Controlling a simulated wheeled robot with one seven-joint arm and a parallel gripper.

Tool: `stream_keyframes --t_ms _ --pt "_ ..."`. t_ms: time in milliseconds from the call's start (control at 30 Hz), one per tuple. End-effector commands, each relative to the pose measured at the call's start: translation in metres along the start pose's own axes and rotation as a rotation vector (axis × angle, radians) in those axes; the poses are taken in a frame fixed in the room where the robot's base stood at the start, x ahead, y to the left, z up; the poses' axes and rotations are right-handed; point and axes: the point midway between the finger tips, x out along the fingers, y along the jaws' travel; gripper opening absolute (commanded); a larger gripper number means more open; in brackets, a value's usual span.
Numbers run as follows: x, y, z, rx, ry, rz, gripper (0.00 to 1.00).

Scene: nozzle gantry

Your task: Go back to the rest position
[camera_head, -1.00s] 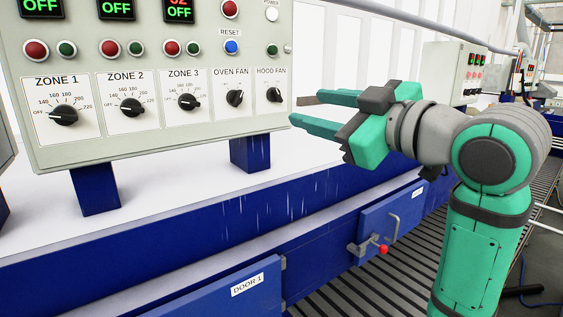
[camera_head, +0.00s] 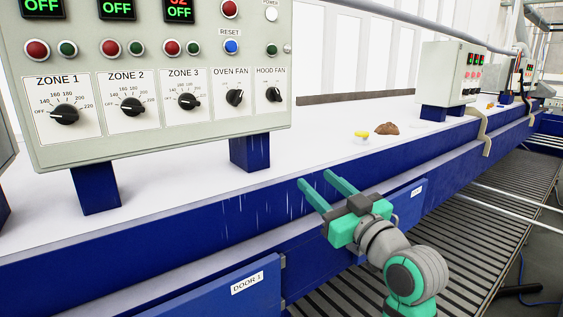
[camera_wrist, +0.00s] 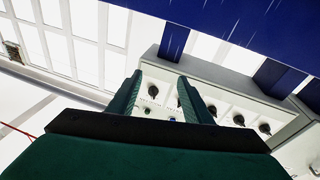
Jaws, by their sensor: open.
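My gripper (camera_head: 322,187) is green with dark grey parts. It is open, with its two fingers apart and nothing between them. In the head view it is low and right of centre, in front of the blue machine side, below and right of the control panel (camera_head: 150,147). The wrist view also shows the two green fingers (camera_wrist: 160,92) apart, with the panel and its black knobs beyond them, seen tilted. The hood fan knob (camera_head: 274,95) is the panel knob nearest the gripper in the head view.
The blue machine side (camera_head: 215,218) with a door labelled DOOR 1 (camera_head: 247,283) runs along below the white top (camera_head: 330,117). A yellow item (camera_head: 361,134) and a brown lump (camera_head: 387,129) lie on it. A second control box (camera_head: 447,72) stands farther right. Slatted floor (camera_head: 470,215) lies at right.

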Motion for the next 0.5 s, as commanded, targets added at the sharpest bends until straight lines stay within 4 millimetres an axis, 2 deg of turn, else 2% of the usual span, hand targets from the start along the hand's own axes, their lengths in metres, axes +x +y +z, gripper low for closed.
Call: stream_keyframes --t_ms 33,267,500 --pt "0.0 -0.002 0.024 0.037 -0.002 0.018 0.45" --pt "-0.01 -0.009 0.112 0.164 0.0 0.121 0.45" --pt "-0.035 -0.03 0.2 0.264 -0.019 0.228 0.45"
